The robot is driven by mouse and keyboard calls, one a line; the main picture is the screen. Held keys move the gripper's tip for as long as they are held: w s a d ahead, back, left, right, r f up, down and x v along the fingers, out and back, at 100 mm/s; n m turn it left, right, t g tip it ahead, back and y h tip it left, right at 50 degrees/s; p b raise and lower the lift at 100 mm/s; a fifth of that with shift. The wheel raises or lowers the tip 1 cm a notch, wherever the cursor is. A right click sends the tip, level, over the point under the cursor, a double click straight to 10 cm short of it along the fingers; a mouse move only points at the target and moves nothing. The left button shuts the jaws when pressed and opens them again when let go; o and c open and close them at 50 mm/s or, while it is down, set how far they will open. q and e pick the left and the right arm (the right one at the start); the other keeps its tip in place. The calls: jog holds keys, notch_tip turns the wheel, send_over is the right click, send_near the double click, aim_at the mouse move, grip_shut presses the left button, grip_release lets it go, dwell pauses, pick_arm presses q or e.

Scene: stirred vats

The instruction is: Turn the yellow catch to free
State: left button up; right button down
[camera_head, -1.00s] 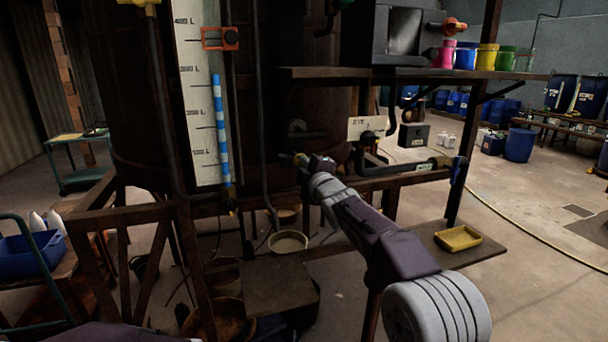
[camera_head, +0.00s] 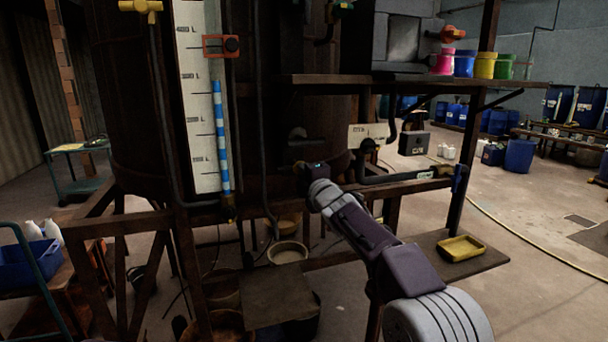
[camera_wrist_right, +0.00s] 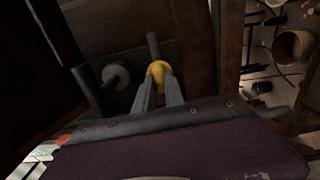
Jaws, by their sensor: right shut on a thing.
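The yellow catch (camera_wrist_right: 158,69) shows in the right wrist view as a small rounded yellow piece, with a dark grey bar running up behind it. My right gripper (camera_wrist_right: 160,84) has its two grey fingers closed on it, one on each side. In the head view my right gripper (camera_head: 304,168) reaches in from the lower right to the front of the dark vat (camera_head: 125,110), below the shelf. The catch is hidden there behind the gripper, and I cannot read its angle. My left gripper is not in view.
A grey round knob (camera_wrist_right: 115,76) and a dark post sit left of the catch. A dark pipe (camera_head: 395,179) runs to the right of my gripper. A shelf (camera_head: 430,84) with coloured pots lies above, and a yellow tray (camera_head: 461,248) rests on a low board.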

jog(key=shift+f, duration=0.1)
jog(key=c, duration=1.4)
grip_release()
jog(key=shift+a, duration=0.1)
jog(key=shift+c, duration=0.2)
jog(key=b+v, duration=0.4)
jog(key=v, duration=0.5)
